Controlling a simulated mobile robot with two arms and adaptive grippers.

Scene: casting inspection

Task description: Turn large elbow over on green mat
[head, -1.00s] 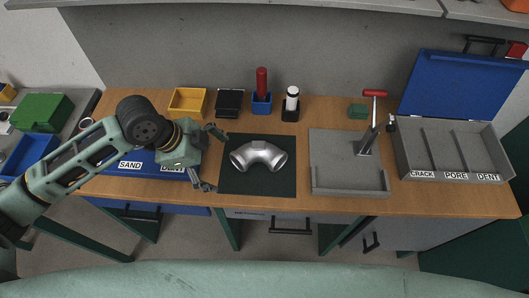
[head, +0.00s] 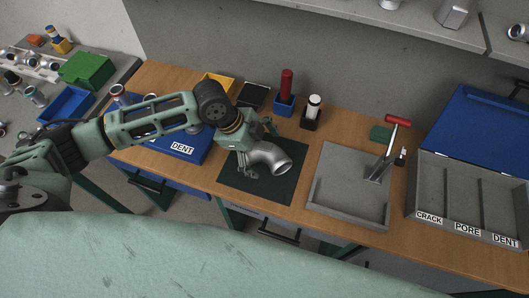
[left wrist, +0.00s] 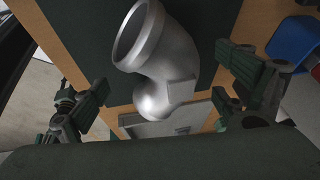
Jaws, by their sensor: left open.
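The large elbow (head: 270,157) is a silver-grey curved pipe casting lying on the dark green mat (head: 284,190). One round open end faces right in the head view. My left gripper (head: 260,148) is open at the elbow's left part, with one finger on the far side and one on the near side. In the left wrist view, the elbow (left wrist: 165,62) shows between the two spread fingers of the gripper (left wrist: 160,100), apart from both. The elbow's left end is partly hidden by the gripper in the head view. My right gripper is not in view.
Right of the mat is a grey fixture plate (head: 340,190) with a red-handled lever (head: 397,121).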

